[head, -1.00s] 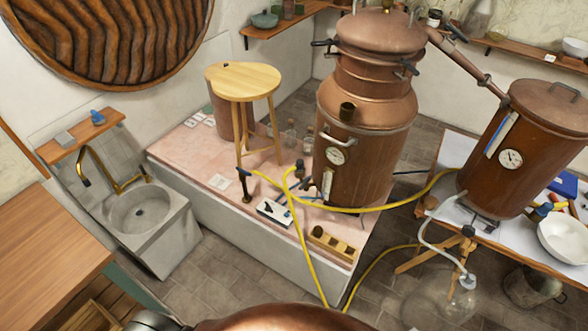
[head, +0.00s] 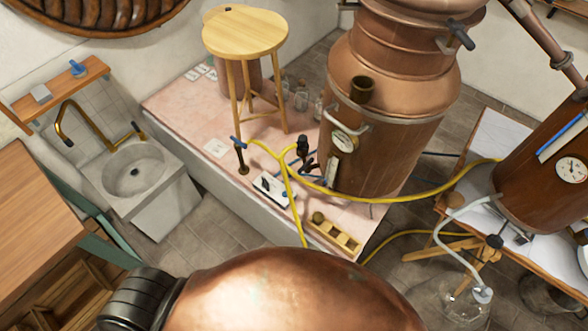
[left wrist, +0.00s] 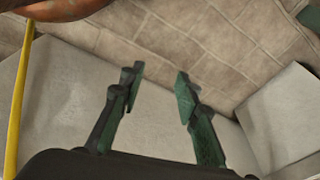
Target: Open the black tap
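The black tap (head: 303,148) is small and dark. It stands on the pink platform just left of the large copper still (head: 395,130), by the yellow hose. At this size I cannot tell its handle's setting. My left gripper (left wrist: 160,76) shows in the left wrist view with its two dark green fingers apart and nothing between them. Below it are a pale grey surface and floor tiles. The tap is not recognisable in that view. My left gripper's fingers do not show in the head view. My right gripper is in neither view.
A blue-handled tap (head: 239,148) on an upright pipe stands left of the black one, near a wooden stool (head: 245,38). The yellow hose (head: 395,199) loops across the platform (head: 185,105). A stone sink (head: 135,175) is left. A rounded copper surface (head: 285,295) fills the bottom foreground.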

